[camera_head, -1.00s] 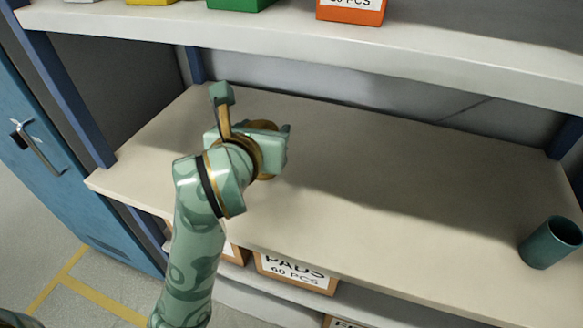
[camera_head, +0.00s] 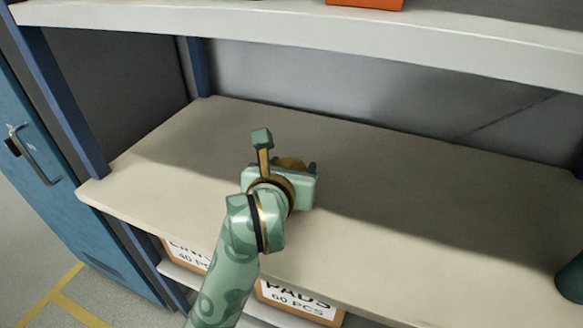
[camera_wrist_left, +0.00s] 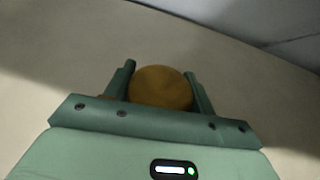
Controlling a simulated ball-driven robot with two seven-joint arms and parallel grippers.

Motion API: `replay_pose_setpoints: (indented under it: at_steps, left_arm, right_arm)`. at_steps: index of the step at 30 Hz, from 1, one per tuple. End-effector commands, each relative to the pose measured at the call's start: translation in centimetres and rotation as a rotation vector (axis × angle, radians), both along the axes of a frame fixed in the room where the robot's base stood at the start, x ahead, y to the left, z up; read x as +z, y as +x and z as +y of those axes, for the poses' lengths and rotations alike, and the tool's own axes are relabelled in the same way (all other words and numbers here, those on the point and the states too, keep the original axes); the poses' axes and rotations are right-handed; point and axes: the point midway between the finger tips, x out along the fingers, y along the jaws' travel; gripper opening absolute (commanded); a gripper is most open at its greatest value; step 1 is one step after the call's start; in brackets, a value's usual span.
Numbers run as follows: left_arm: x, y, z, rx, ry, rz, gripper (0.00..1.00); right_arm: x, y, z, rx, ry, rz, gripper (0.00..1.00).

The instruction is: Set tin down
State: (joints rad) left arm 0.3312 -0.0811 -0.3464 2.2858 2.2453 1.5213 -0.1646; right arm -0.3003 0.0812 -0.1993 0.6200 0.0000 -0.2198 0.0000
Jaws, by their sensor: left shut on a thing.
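The tin (camera_wrist_left: 160,88) is a round, brownish-gold thing between the two fingers of my left gripper (camera_wrist_left: 160,70) in the left wrist view. The gripper is shut on it. In the head view, my left gripper (camera_head: 291,168) is over the left-middle part of the beige shelf board (camera_head: 420,210), and only a bit of the tin (camera_head: 291,161) shows behind the hand. Whether the tin touches the board is hidden. My right gripper is not in view.
A dark green cup (camera_head: 573,280) is cut off at the right edge. A white upper shelf (camera_head: 300,32) overhangs the back. Boxes (camera_head: 298,303) sit on the shelf below. A blue locker (camera_head: 50,200) stands left. The board around the hand is clear.

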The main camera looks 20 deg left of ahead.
Motion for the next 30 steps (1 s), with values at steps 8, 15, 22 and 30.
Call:
replay_pose_setpoints:
  at_steps: [8, 15, 22, 30]
  left_arm:
    - [-0.2, 0.0, 0.0, 0.000, 0.000, 0.000, 0.77]
    - [0.5, -0.5, 0.0, 0.000, 0.001, -0.001, 0.77]
    - [2.5, -5.3, -0.5, -0.002, 0.000, -0.002, 0.77]
    - [4.6, -10.1, -0.9, 0.002, 0.006, -0.001, 0.77]
  right_arm:
    - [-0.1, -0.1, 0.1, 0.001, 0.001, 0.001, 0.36]
    - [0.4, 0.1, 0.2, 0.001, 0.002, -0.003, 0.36]
    - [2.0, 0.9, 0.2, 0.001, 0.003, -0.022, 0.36]
    - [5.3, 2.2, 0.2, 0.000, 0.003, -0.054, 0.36]
